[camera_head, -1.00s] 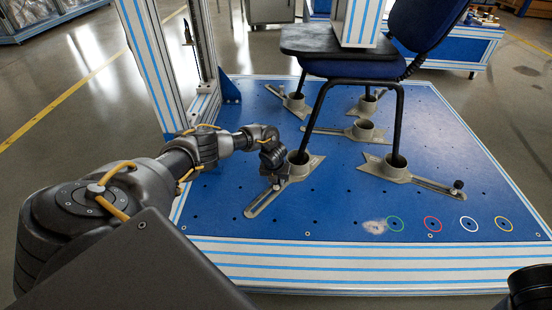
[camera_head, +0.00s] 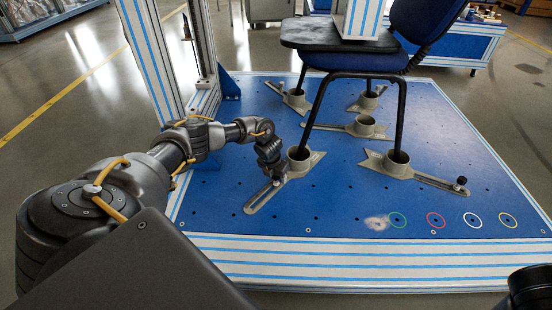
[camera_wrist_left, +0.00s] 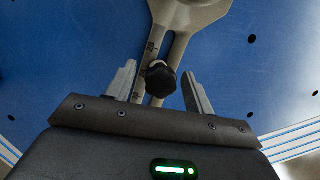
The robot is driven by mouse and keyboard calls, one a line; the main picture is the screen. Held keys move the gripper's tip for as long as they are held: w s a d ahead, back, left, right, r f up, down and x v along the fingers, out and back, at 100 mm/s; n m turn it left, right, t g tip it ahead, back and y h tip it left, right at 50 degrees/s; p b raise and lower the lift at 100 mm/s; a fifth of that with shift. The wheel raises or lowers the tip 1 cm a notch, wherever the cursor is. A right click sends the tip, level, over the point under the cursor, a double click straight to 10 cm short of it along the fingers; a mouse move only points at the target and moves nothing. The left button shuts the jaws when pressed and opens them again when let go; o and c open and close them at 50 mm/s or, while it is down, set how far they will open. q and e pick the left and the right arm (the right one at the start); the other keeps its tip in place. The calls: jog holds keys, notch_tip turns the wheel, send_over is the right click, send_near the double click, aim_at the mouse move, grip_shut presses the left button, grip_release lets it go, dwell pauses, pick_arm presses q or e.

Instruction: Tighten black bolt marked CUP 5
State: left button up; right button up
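A black bolt (camera_wrist_left: 160,78) with a knobbed head sits in the slot of a grey slotted bracket (camera_head: 262,199), which has a round cup (camera_head: 299,158) at its far end. A front chair leg stands in that cup. My left gripper (camera_wrist_left: 160,92) is open, its two fingers on either side of the bolt head with gaps showing. In the head view my left gripper (camera_head: 277,178) points down over this bracket and hides the bolt. Another black bolt (camera_head: 461,182) stands on the right front bracket (camera_head: 430,180). No CUP 5 marking is readable. My right gripper is not in view.
The blue chair (camera_head: 360,62) stands above the blue platform (camera_head: 330,205), with several more cups and brackets behind. Chair legs and a striped upright (camera_head: 150,60) stand close to my left arm. The platform's front strip, with coloured rings (camera_head: 436,220), is clear.

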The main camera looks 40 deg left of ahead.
pick_arm(q)
jog(key=shift+d+r+n+p, duration=0.1)
jog(key=shift+r+n+p, duration=0.1)
jog(key=shift+n+p, duration=0.6)
jog(key=shift+n+y+p, duration=0.3)
jog(key=shift+n+p, duration=0.3)
jog(key=shift+p, duration=0.05)
jog(key=shift+f+n, duration=0.2)
jog(key=shift+n, duration=0.5)
jog(key=shift+r+n+y+p, duration=0.15)
jog(key=shift+n+y+p, duration=0.15)
jog(key=shift+n+p, duration=0.35)
jog(key=shift+w+n+g+p, duration=0.1)
jog(key=shift+n+g+p, duration=0.3)
jog(key=shift+n+p, duration=0.25)
jog(key=shift+n, duration=0.7)
